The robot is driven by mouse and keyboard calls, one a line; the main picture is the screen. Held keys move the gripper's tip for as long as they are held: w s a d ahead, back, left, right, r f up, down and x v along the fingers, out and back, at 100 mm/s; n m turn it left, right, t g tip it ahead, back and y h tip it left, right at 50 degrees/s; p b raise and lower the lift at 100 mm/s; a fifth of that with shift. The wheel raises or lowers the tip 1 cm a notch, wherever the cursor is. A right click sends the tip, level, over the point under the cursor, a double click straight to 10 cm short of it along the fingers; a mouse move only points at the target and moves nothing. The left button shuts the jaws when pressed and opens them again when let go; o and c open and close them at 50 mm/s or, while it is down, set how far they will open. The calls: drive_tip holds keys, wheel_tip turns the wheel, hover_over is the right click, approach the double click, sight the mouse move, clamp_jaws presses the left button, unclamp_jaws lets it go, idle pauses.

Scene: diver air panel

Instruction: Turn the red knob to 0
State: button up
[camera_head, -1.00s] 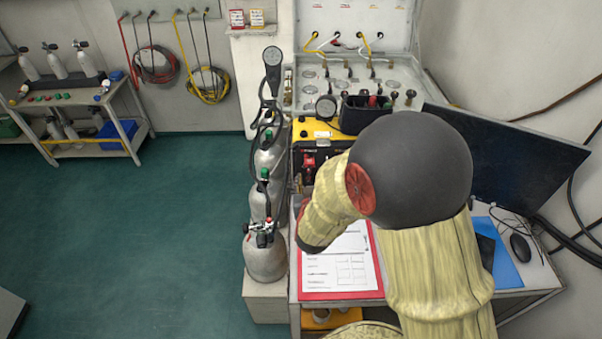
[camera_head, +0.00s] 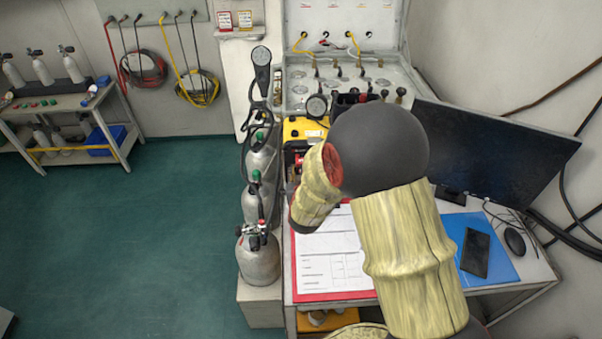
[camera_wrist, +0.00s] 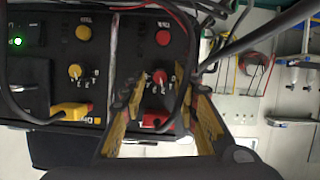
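The red knob (camera_wrist: 159,78) is on the dark panel (camera_wrist: 122,60) in the wrist view, with small white marks around it. A round red button (camera_wrist: 163,37) is above it and a red fitting (camera_wrist: 156,119) below it. My gripper (camera_wrist: 162,88) is open, with one finger to each side of the red knob in the picture. I cannot tell whether either finger touches it. In the head view my arm hides the gripper and most of the panel; only a bit of its red parts (camera_head: 298,160) shows.
A yellow knob (camera_wrist: 74,71) and yellow connector (camera_wrist: 72,110) are left of the red knob. Dark cables cross the panel. In the head view, gas cylinders (camera_head: 258,258) stand left of the desk, and a monitor (camera_head: 495,150) stands to the right.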

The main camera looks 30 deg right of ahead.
drive_tip(key=c, duration=0.6)
clamp_jaws()
drive_tip(key=n+p, duration=0.1)
drive_tip(key=n+h+p, duration=0.1)
drive_tip(key=p, duration=0.1)
drive_tip(key=shift+a+r+g, duration=0.1)
drive_tip(key=shift+a+g, duration=0.15)
drive_tip(key=shift+g, duration=0.05)
drive_tip(key=n+h+p, duration=0.2)
drive_tip(key=n+p, duration=0.1)
drive_tip(key=shift+w+a+n+h+p, duration=0.1)
drive_tip(key=shift+a+n+h+p, duration=0.05)
drive_tip(key=shift+n+h+p, duration=0.2)
drive_tip(key=n+h+p, duration=0.1)
drive_tip(key=n, duration=0.1)
drive_tip(key=f+n+h+p, duration=0.1)
drive_tip(key=n, duration=0.1)
drive_tip(key=shift+a+n+h, duration=0.1)
drive_tip(key=shift+n+h, duration=0.15)
drive_tip(key=shift+w, duration=0.1)
drive_tip(key=o, duration=0.8)
unclamp_jaws()
drive_tip(key=shift+c, duration=0.2)
